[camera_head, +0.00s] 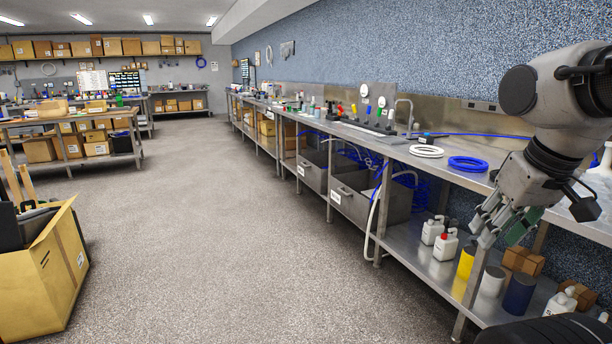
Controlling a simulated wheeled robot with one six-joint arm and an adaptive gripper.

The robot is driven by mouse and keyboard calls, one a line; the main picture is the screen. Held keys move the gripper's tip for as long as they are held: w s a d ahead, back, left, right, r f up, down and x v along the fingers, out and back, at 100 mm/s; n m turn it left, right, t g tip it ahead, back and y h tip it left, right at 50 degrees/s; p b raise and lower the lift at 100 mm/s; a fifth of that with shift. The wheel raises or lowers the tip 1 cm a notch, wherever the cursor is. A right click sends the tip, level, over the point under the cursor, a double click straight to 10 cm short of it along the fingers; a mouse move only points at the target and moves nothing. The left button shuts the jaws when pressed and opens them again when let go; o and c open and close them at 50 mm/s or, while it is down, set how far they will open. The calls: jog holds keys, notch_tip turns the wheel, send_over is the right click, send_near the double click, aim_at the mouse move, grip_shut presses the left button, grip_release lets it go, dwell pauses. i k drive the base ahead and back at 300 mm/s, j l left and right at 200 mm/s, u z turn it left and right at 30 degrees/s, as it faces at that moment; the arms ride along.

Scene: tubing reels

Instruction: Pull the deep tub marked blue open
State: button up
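Two deep grey metal tubs hang under the long bench. The nearer tub (362,208) has a small white label and a handle on its front; blue and white tubing hangs around its top and right side. The farther tub (313,172) also carries a white label. The labels are too small to read, so I cannot tell which is marked blue. Both fronts look about in line with the bench edge. My gripper (500,232) is at the right, pointing down in front of the bench, well apart from both tubs. Its fingers look spread and empty.
The bench top (395,149) holds a white coil (426,151) and a blue coil (467,164). Bottles (445,245) and cylinders (491,281) stand on the lower shelf. A cardboard box (45,275) stands at left. The floor (220,220) before the tubs is clear.

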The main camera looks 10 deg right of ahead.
aim_at(311, 166)
jog(key=i+u, duration=0.15)
jog(key=i, duration=5.55)
jog(key=i+j+z, duration=0.15)
jog(key=i, duration=0.45)
jog(key=i+j, duration=0.1)
jog(key=i, duration=0.5)
